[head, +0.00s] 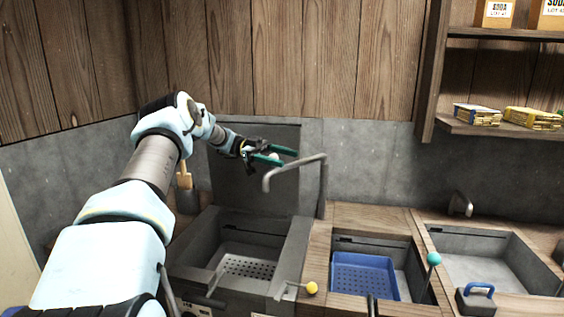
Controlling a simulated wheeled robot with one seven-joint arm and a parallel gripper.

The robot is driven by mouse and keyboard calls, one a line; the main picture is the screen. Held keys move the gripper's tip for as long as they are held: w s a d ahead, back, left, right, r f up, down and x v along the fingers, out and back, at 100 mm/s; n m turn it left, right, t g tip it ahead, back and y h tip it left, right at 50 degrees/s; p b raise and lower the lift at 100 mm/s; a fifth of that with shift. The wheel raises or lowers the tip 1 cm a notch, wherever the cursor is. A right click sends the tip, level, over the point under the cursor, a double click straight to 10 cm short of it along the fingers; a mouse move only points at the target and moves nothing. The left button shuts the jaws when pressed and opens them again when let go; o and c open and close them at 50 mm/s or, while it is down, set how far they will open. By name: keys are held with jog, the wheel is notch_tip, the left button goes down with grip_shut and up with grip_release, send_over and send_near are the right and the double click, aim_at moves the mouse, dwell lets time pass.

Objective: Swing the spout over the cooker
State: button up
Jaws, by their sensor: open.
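The spout (296,166) is a grey pipe that rises from the counter behind the blue basket and bends left, its tip turned down near the back right of the cooker. The cooker (285,255) is a grey open basin with a perforated plate inside, at the centre left. My gripper (287,156) has green fingers, is open, and is just left of the spout's horizontal part. A pale round thing shows between the fingers; I cannot tell whether it belongs to the spout or whether they touch.
A blue basket (364,268) sits in the well right of the cooker. A yellow-knobbed lever (311,288) and a teal-knobbed lever (434,259) stand in front. A sink basin (487,254) lies at right, with a blue-handled block (478,297) before it. Shelves (490,128) hang upper right.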

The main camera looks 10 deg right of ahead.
notch_tip(320, 180, up, 9)
jog(key=b, duration=0.2)
jog(key=shift+r, duration=0.1)
jog(key=shift+c, duration=0.3)
